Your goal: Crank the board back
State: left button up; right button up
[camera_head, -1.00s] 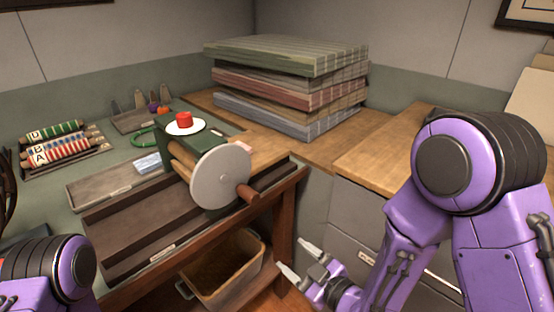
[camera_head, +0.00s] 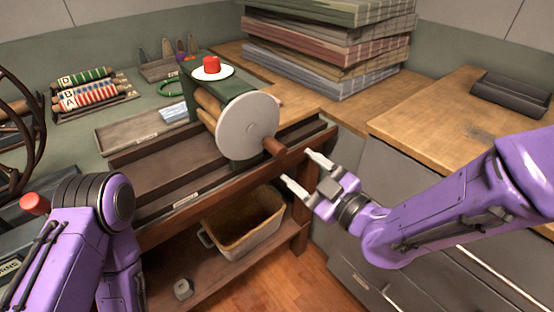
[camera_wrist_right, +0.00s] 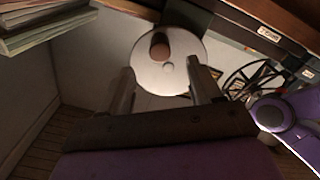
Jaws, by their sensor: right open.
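The crank is a round pale disc (camera_head: 247,126) on the side of a green machine with wooden rollers. Its brown wooden handle (camera_head: 274,146) sticks out from the disc's lower right. My right gripper (camera_head: 301,168) is open and empty, just right of and below the handle, apart from it. In the right wrist view the disc (camera_wrist_right: 168,62) and handle (camera_wrist_right: 159,46) show ahead, beyond the two spread fingers (camera_wrist_right: 165,84). My left arm comes in at the lower left; its gripper is out of view. I cannot make out a board at the rollers.
A red knob on a white plate (camera_head: 212,73) tops the machine. Labelled rollers (camera_head: 92,94) lie in a rack at left. Stacked fabric bolts (camera_head: 330,45) stand behind. A bin (camera_head: 245,226) sits on the shelf below. The right wooden counter is mostly clear.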

aim_at(282, 153)
jog(key=shift+w+a+r+p, duration=0.1)
jog(key=shift+w+a+p, duration=0.2)
jog(key=shift+w+p, duration=0.2)
jog(key=p+x, duration=0.1)
jog(key=x, duration=0.6)
jog(key=shift+w+a, duration=0.25)
jog(key=c, duration=0.9)
